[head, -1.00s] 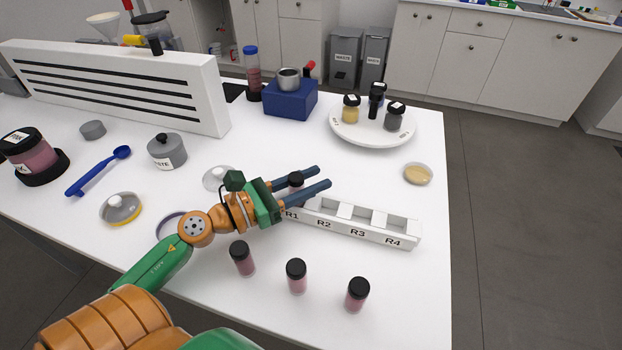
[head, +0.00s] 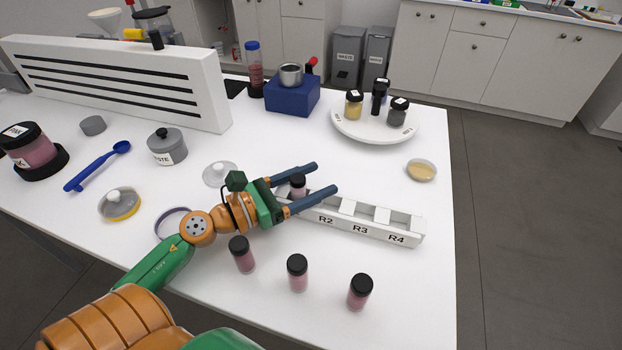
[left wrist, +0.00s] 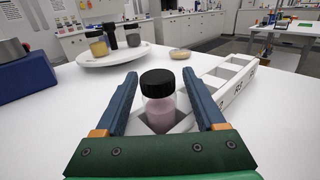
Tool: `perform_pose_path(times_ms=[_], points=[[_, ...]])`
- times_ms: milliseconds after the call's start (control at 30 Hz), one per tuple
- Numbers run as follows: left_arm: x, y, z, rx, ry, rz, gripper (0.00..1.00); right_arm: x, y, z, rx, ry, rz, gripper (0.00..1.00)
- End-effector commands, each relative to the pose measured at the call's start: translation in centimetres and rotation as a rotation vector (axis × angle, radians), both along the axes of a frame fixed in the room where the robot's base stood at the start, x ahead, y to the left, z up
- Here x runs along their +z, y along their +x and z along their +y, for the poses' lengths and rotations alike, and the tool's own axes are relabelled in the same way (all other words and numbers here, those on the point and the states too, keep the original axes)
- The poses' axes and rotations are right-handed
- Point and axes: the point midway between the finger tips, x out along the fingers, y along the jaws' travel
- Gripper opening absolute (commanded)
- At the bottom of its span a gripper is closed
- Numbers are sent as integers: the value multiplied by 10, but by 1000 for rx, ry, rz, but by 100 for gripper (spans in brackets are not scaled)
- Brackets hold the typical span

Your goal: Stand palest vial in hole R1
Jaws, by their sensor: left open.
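A pale pink vial with a black cap (head: 298,187) stands upright in the leftmost hole of the white rack (head: 405,238). That hole's label is now hidden by a finger; R2, R3 and R4 can be read and their holes look empty. My left gripper (head: 327,178) is open, with one finger on each side of the vial. In the left wrist view the vial (left wrist: 160,105) stands between the spread fingers, with a gap on both sides. Three darker pink vials (head: 242,255) (head: 297,273) (head: 359,292) stand on the table in front of the rack. My right gripper is not in view.
A white round stand (head: 350,130) with small jars is behind the rack. A shallow dish (head: 421,170) lies near the table's right edge. A blue box-shaped device (head: 292,97), a grey pot (head: 167,147) and a blue spoon (head: 95,167) are further left.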

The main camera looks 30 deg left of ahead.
Motion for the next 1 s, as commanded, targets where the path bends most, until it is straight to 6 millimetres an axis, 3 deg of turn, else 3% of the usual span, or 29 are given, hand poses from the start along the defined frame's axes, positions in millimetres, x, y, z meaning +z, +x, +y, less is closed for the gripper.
perform_pose_path(times_ms=[500, 1000], points=[[-2, -58, 31, 2, -1, 0, 72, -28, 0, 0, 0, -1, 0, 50], [0, -63, 33, 0, 0, 0, 72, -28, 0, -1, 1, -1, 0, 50]])
